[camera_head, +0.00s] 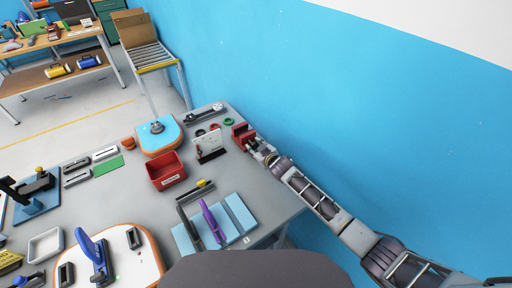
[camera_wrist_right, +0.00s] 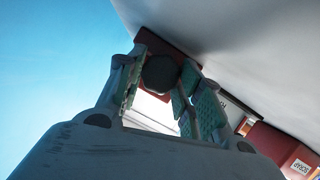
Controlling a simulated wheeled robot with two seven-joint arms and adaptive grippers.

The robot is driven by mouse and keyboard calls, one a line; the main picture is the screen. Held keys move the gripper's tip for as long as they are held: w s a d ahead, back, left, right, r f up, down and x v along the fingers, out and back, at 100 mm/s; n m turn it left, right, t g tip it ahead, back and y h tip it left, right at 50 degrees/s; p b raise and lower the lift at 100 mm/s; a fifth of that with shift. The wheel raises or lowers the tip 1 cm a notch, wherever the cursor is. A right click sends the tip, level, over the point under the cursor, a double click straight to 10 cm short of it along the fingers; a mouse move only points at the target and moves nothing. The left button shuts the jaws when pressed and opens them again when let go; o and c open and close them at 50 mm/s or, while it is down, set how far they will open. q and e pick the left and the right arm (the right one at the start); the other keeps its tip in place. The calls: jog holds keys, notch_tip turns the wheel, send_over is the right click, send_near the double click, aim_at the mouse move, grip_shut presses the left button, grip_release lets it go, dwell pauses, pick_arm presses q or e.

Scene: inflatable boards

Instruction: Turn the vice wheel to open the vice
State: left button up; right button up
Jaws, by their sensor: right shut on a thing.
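The red vice (camera_head: 243,134) stands at the right edge of the grey table, near the blue wall. In the right wrist view its red body (camera_wrist_right: 152,42) shows behind a dark, faceted vice wheel (camera_wrist_right: 160,73). My right gripper (camera_head: 256,149) reaches in from the lower right to the vice's near side; in the wrist view (camera_wrist_right: 165,90) its green-padded fingers lie on both sides of the wheel, shut on it. The vice's jaws are too small to tell their gap. My left gripper is not in view.
A blue mat (camera_head: 238,212) with a purple tool (camera_head: 212,222) lies nearer. The blue wall (camera_head: 330,110) rises close on the right.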

jog(key=shift+a+n+t+h+b, duration=0.15)
jog(key=shift+n+t+h+b, duration=0.2)
jog(key=shift+n, duration=0.25)
jog(key=shift+o, duration=0.2)
jog(key=shift+s+n+t+b, duration=0.1)
jog(key=shift+n+t+b, duration=0.15)
jog(key=shift+n+b, duration=0.4)
jog(key=shift+h, duration=0.25)
jog(key=o, duration=0.9)
jog(key=shift+f, duration=0.1)
jog(key=shift+o, duration=0.4)
jog(key=shift+f, duration=0.1)
jog(key=shift+s, duration=0.15)
